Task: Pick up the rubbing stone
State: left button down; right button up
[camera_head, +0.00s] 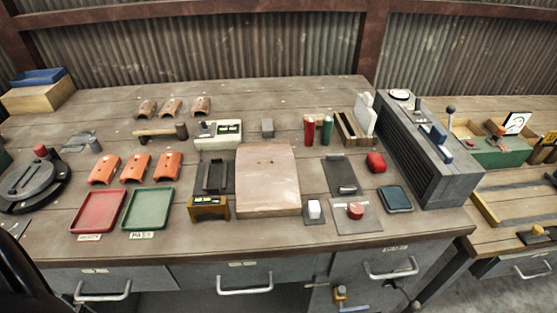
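No label names the rubbing stone. A dark rectangular block (215,176) on a dark pad left of the plate is another stone-like piece, so I cannot be certain which is the stone. Neither is touched by a gripper. Neither my left nor my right gripper shows; only a black curved shape enters at the lower left corner, and I cannot tell what it is.
The wooden bench (335,255) also holds a copper-coloured plate (268,185), a red tray (98,211), a green tray (147,209), orange curved pieces (136,167), a hammer (160,133) and a white device (218,134). A tall grey machine (428,150) stands right. The bench's back strip is mostly clear.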

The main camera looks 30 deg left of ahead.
aim_at(267, 124)
jog(key=k+j+z, duration=0.35)
jog(key=k+z, duration=0.15)
jog(key=k, duration=0.2)
jog(key=k+z, duration=0.5)
jog(key=k, duration=0.25)
